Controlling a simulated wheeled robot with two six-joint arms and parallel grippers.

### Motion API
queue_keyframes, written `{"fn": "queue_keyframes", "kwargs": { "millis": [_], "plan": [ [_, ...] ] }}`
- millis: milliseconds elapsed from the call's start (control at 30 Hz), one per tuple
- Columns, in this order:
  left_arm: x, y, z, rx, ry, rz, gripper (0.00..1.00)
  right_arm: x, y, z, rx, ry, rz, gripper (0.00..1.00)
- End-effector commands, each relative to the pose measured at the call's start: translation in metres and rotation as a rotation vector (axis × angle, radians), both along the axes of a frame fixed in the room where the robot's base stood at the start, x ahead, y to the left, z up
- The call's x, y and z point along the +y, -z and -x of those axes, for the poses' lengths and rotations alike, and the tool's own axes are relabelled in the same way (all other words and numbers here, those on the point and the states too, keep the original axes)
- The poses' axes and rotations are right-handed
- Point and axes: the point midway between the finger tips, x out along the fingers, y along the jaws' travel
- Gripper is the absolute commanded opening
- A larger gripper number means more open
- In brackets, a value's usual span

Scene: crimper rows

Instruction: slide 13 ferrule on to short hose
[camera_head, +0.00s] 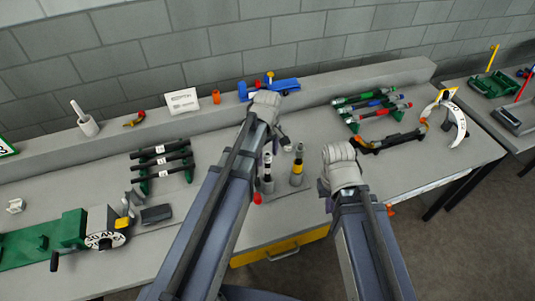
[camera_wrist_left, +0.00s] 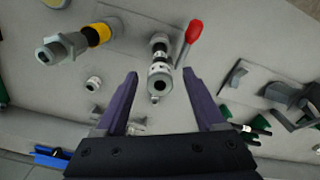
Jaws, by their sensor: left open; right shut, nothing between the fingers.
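My left gripper (camera_head: 283,140) is over the middle of the bench. In the left wrist view its fingers (camera_wrist_left: 160,73) are open and empty. A grey ringed fitting with a round hole (camera_wrist_left: 158,80) shows between and beyond the fingertips; I cannot tell whether it is the 13 ferrule. Three black hoses with white labels (camera_head: 160,160) lie on green holders at the left; I cannot read which is the short hose. My right gripper (camera_head: 325,190) is shut and empty, over the bench's front edge, its fingertips mostly hidden by my arm.
Two upright posts stand between my arms, one grey (camera_head: 267,174), one yellow-banded (camera_head: 297,170). A red-tipped lever (camera_wrist_left: 193,32) is beside the grey one. Coloured hoses (camera_head: 375,103) lie on a right rack. A green machine (camera_head: 70,232) is at the left, a blue tool (camera_head: 285,86) behind.

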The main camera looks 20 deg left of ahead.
Motion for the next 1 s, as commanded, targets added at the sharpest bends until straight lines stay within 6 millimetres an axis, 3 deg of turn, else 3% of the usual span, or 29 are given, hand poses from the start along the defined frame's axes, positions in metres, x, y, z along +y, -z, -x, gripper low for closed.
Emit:
{"fn": "queue_keyframes", "kwargs": {
  "millis": [267,700,1000],
  "plan": [
    [0.0,-0.018,0.0,0.0,0.0,0.0,0.71,0.0,-0.018,0.0,0.0,-0.002,0.0,0.0],
    [0.0,-0.073,0.0,0.0,0.0,0.0,0.71,0.0,-0.073,0.0,0.0,0.009,-0.002,0.0],
    [0.0,-0.078,0.0,0.0,0.0,0.0,0.71,0.0,-0.078,0.0,-0.001,0.012,-0.002,0.0]
  ]
}}
